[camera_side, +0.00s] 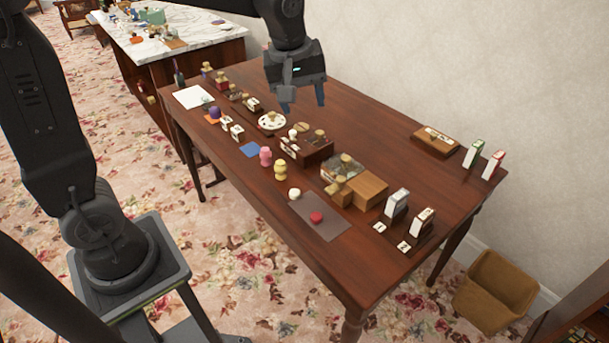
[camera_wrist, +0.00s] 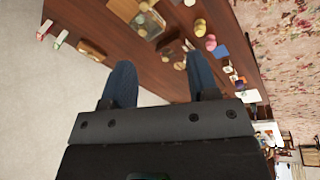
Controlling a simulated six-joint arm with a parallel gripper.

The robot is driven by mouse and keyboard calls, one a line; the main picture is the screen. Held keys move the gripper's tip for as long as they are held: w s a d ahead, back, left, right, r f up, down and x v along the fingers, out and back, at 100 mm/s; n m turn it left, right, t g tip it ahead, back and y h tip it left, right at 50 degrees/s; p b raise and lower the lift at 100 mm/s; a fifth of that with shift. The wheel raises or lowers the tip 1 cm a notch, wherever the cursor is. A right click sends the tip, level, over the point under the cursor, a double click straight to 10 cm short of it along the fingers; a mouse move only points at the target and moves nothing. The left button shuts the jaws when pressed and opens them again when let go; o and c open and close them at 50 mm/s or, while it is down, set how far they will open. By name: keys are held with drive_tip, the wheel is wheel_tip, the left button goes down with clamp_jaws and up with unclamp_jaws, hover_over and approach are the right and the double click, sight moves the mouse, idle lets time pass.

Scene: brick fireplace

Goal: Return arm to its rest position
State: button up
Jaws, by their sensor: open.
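My gripper (camera_side: 303,97) hangs above the far side of the wooden table (camera_side: 375,108), fingers pointing down. Its two dark blue fingers are spread apart with nothing between them. In the wrist view, my gripper (camera_wrist: 160,82) shows both fingers apart over bare tabletop and small items. The fingertips look clear of the table and of the things on it. My arm reaches in from the top of the side view, and its upper part is cut off by the frame.
Several stamps and small items crowd the table, including a white dish (camera_side: 271,121), a pink figure (camera_side: 265,156), a wooden box (camera_side: 366,190) and upright boxes (camera_side: 397,203). A dark bottle (camera_side: 179,75) stands at the left end. The table's wall side is mostly bare. A bin (camera_side: 496,290) stands on the floor.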

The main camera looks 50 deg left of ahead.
drive_tip(key=s+m+t, duration=0.3)
drive_tip(key=s+m, duration=0.8)
drive_tip(key=s, duration=0.7)
drive_tip(key=shift+d, duration=0.35)
drive_tip(key=shift+o, duration=0.2)
drive_tip(key=shift+r, duration=0.1)
